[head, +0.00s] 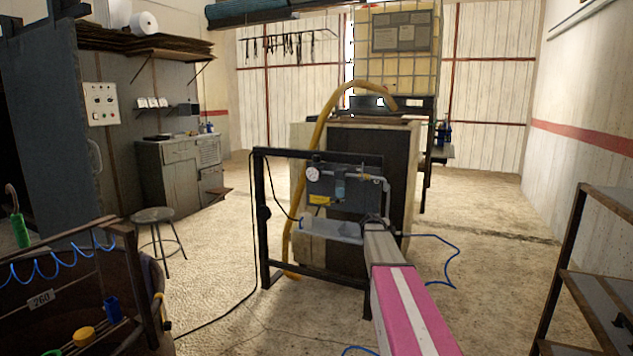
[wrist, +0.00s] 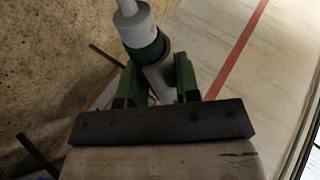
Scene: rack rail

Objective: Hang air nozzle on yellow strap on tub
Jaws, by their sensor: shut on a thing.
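My gripper (wrist: 157,68) has its green fingers shut on a pale grey, round-bodied piece with a dark green collar (wrist: 150,50), which I take to be the air nozzle. The piece points away to the top of the wrist view. In the head view my gripper (head: 376,221) is small, at the end of my pink and white arm, in front of the grey tray; the held piece is hard to make out there. A dark brown tub (head: 141,338) stands at the lower left, partly cut off. A small yellow strap-like piece (head: 160,308) shows at its right side.
A black frame (head: 262,215) carries a gauge panel (head: 345,186) and a grey tray (head: 333,230). A blue hose (head: 440,238) loops right of my arm. A green-handled tool (head: 19,229) hangs far left. Shelves (head: 600,290) stand right. Floor between tub and frame is mostly clear, crossed by a black cable.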

